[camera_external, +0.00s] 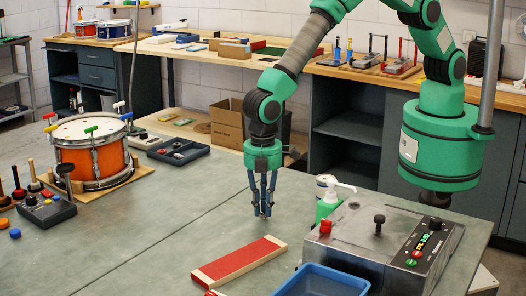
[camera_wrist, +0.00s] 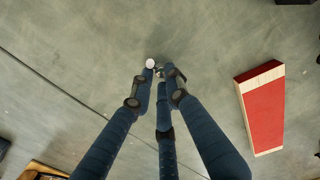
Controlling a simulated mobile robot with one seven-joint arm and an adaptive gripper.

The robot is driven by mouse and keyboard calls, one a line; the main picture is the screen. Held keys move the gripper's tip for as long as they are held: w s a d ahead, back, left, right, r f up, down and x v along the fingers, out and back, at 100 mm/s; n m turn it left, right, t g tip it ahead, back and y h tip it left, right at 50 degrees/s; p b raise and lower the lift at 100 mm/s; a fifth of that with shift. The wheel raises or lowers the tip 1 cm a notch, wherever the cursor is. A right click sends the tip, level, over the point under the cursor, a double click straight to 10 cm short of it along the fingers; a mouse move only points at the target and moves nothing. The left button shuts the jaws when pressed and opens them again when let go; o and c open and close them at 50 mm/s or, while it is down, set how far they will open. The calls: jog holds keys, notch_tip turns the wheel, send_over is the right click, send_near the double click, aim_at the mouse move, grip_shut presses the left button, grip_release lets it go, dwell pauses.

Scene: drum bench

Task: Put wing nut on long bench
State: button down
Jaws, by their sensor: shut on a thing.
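My gripper (camera_external: 263,210) points down above the grey-green bench top (camera_external: 190,222), left of the steel box. In the wrist view its three dark-blue fingers close together at the tips (camera_wrist: 162,73). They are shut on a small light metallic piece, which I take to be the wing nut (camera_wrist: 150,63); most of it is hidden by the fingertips. In the external view the piece is too small to make out. A long wood-topped bench (camera_external: 220,57) runs along the back wall; I cannot tell which surface is the long bench.
A red-and-wood block (camera_external: 240,261) lies in front of my gripper. A blue bin (camera_external: 322,281), a steel box with knobs (camera_external: 370,238) and a green pump bottle (camera_external: 328,204) stand to the right. The bench middle is clear.

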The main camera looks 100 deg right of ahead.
jog(key=shift+f, duration=0.2)
jog(key=c, duration=1.7)
grip_release()
jog(key=shift+r, duration=0.2)
notch_tip(320, 180, up, 12)
jog(key=shift+p, duration=0.6)
